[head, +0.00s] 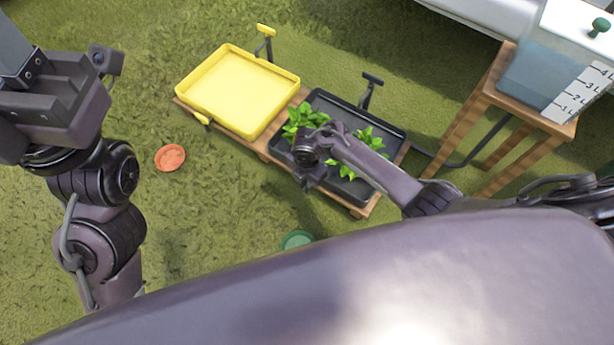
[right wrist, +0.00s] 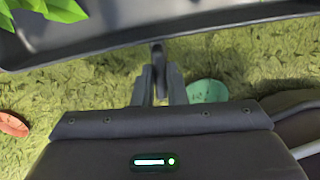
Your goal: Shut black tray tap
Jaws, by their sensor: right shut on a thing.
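The black tray (head: 330,105) sits on a low wooden stand and holds leafy green plants. In the right wrist view, the tray's black edge (right wrist: 100,42) crosses the top. My right gripper (head: 308,182) is at the tray's near side; in the right wrist view, its fingers (right wrist: 157,92) are shut on a narrow dark piece just below that edge, the black tray tap (right wrist: 157,56). The fingers hide most of the tap, and its angle cannot be told. My left gripper (head: 50,95) is raised at the upper left, away from the trays; its jaws do not show clearly.
A yellow tray (head: 188,85) with its own small yellow tap (head: 203,120) stands left of the black tray. A water tank (head: 545,75) stands on a wooden table (head: 490,95) at the right. An orange dish (head: 170,157) and a green round thing (head: 297,239) lie on the grass.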

